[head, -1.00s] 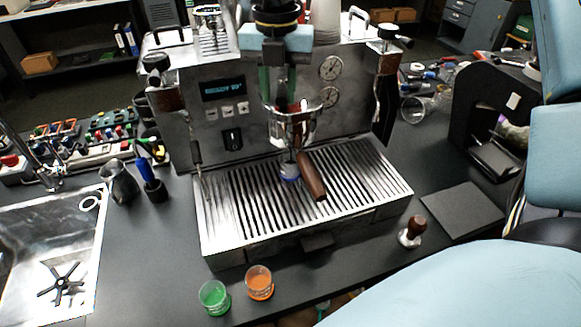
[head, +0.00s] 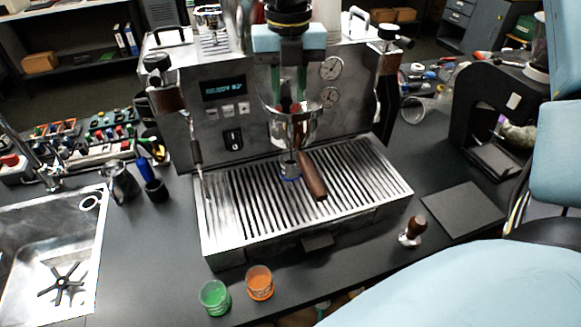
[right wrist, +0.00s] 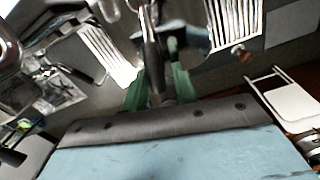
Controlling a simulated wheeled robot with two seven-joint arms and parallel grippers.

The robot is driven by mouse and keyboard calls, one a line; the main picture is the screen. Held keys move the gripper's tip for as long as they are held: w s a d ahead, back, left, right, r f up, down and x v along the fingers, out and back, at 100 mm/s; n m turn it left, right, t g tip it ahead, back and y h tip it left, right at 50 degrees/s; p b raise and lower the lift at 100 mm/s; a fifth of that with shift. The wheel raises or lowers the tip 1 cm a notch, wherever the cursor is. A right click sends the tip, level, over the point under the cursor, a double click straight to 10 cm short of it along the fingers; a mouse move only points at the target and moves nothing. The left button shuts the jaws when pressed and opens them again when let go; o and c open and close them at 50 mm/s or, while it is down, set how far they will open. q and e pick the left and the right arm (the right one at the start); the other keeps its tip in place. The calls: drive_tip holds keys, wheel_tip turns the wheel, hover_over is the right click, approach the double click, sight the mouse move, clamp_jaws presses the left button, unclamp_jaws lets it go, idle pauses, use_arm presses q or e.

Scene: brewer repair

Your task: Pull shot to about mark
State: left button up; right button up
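The espresso machine (head: 205,150) stands in the middle of the head view, with a small display, a black switch and two gauges. A portafilter with a brown wooden handle (head: 314,178) points forward under the group. A small clear cup with a blue mark (head: 290,171) stands below it on the drip grate; its contents cannot be made out. My right gripper (head: 289,90) is in front of the group, its green fingers apart. In the right wrist view a metal bar (right wrist: 153,55) shows between these fingers (right wrist: 157,92); contact is unclear. My left gripper is not visible.
A green cup (head: 214,297) and an orange cup (head: 260,283) stand at the counter's front. A tamper (head: 412,231) and a dark mat (head: 460,210) lie right of the machine. A sink (head: 55,250) and metal pitcher (head: 121,183) are left. A grinder (head: 490,115) stands right.

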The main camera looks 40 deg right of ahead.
drive_tip(key=shift+s+d+n, duration=0.25)
drive_tip(key=shift+d+n, duration=0.35)
drive_tip(key=shift+n, duration=0.25)
drive_tip(key=shift+s+d+n, duration=0.25)
drive_tip(key=shift+d+n, duration=0.3)
drive_tip(key=shift+n, duration=0.3)
drive_tip(key=shift+s+d+n, duration=0.1)
drive_tip(key=shift+d+n, duration=0.9)
drive_tip(key=shift+n, duration=0.5)
drive_tip(key=o, duration=0.4)
wheel_tip(320, 180, up, 7)
